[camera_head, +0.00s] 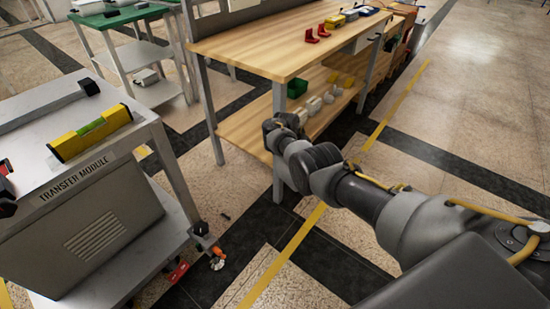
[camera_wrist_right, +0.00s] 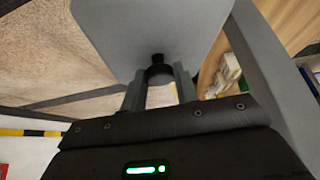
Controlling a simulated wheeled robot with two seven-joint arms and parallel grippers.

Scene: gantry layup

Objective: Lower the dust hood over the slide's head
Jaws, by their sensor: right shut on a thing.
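In the right wrist view, my right gripper (camera_wrist_right: 158,82) has its two fingers closed around a short black knob (camera_wrist_right: 157,60). The knob joins a smooth grey panel-like body (camera_wrist_right: 145,25), which looks like the dust hood. Its far side and opening are out of view. In the head view my right arm reaches in from the right to the wooden bench; its fingers and the hood cannot be made out there. A grey rail with a black end block (camera_head: 89,86) lies on the transfer module; I cannot tell whether it is the slide.
The transfer module cart (camera_head: 75,190) stands at left, carrying a yellow level (camera_head: 90,132). The wooden bench (camera_head: 260,45) holds red pieces (camera_head: 318,34) and, on its lower shelf, a green bin (camera_head: 297,88). Floor between cart and bench is mostly open.

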